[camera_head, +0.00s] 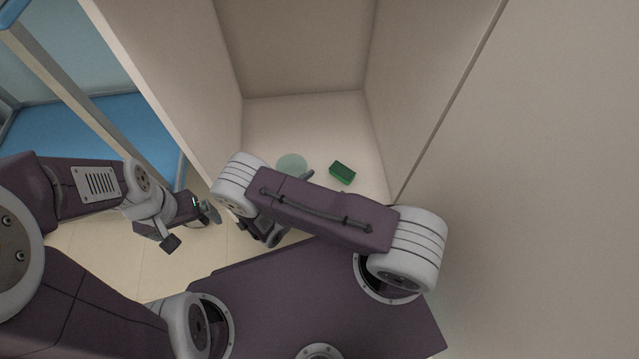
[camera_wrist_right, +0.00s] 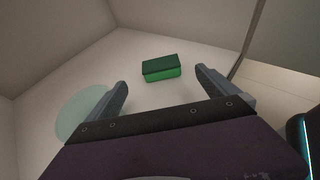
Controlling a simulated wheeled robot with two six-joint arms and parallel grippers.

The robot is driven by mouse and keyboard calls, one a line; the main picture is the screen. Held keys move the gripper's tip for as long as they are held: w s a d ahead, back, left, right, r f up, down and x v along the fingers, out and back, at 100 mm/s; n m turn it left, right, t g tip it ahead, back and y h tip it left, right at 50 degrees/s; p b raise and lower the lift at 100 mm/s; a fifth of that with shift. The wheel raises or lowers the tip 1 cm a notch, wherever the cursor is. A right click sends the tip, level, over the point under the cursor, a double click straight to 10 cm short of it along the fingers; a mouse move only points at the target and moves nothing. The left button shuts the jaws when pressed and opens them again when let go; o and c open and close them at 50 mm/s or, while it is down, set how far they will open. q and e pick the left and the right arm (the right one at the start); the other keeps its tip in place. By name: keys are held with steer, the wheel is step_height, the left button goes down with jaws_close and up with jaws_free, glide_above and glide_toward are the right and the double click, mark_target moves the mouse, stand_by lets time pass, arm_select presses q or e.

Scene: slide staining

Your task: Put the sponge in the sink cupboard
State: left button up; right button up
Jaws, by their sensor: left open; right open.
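A green sponge (camera_head: 342,172) with a darker top lies on the pale floor of the open cupboard (camera_head: 305,120), right of the middle. In the right wrist view the sponge (camera_wrist_right: 161,68) lies beyond the fingertips, apart from both of them. My right gripper (camera_wrist_right: 162,79) is open and empty, pointing into the cupboard; in the head view it is largely hidden by my right arm. My left gripper (camera_head: 192,227) is open and empty, outside the cupboard at the left.
A pale green round disc (camera_head: 291,164) lies on the cupboard floor left of the sponge, and shows in the right wrist view (camera_wrist_right: 84,113). The cupboard's side walls (camera_head: 425,75) rise close on both sides. A blue-floored compartment (camera_head: 95,125) is at the left.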

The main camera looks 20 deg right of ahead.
steer(key=shift+v, duration=1)
steer(key=shift+d+r+m+g, duration=0.2)
steer(key=shift+r+m+g, duration=0.1)
steer(key=s+d+r+m+g+y, duration=0.1)
steer(key=s+r+m+y, duration=0.3)
steer(key=r+m, duration=0.5)
steer(key=s+d+r+m+g+y, duration=0.1)
steer(key=s+r+m+g+y, duration=0.2)
steer(key=r+m+y, duration=0.4)
step_height(320, 180, up, 3)
steer(key=m+g, duration=0.1)
steer(key=m, duration=0.7)
steer(key=shift+s+r+y, duration=0.15)
steer(key=shift+s+y, duration=0.2)
steer(key=shift+y, duration=0.05)
steer(key=shift+d, duration=0.1)
